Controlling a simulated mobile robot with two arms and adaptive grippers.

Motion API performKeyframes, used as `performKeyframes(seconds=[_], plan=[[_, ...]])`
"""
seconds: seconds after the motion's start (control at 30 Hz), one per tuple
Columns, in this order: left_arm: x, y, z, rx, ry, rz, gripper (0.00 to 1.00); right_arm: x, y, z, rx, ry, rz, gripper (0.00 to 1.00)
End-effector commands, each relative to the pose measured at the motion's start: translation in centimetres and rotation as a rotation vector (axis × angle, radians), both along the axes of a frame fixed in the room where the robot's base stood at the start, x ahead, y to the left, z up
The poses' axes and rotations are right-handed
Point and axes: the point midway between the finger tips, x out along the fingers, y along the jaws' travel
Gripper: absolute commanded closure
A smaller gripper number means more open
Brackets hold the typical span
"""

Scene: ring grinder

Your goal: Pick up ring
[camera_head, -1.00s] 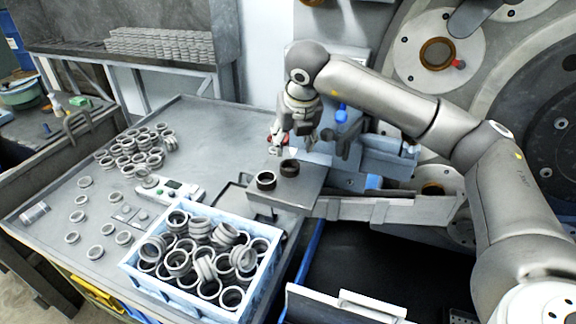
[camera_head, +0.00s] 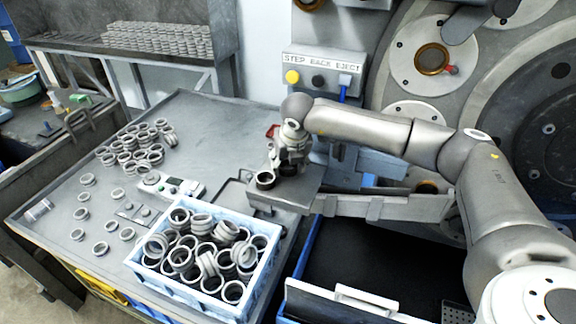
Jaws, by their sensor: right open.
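My right gripper (camera_head: 287,168) is low over the small grey platform (camera_head: 312,187) at the machine's front. It is open, with its fingers pointing down. A dark-lined ring (camera_head: 265,180) stands on the platform just left of the fingers. A second ring at the fingers is mostly hidden by the gripper, and I cannot tell whether the fingers touch it. Many more grey rings fill the blue crate (camera_head: 140,262) in front. My left gripper is out of view.
Loose rings (camera_head: 140,150) lie on the grey table (camera_head: 215,130), with a small gauge box (camera_head: 172,185) nearby. A button panel (camera_head: 322,75) rises behind my right arm. A dark open bin (camera_head: 370,260) lies below the platform.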

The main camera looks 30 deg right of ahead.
Motion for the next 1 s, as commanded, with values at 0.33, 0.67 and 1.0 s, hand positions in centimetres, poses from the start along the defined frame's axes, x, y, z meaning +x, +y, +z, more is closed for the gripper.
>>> performKeyframes(seconds=[0.33, 0.67, 1.0], plan=[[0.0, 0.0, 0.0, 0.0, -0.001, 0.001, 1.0, 0.0, 0.0, 0.0, 0.0, 0.001, 0.0, 0.81], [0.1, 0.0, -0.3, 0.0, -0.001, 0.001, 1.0, 0.0, 0.0, 0.3, 0.001, -0.001, -0.001, 0.81], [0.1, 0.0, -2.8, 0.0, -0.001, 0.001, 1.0, -0.6, 0.7, 3.9, 0.002, -0.005, 0.006, 0.81]])
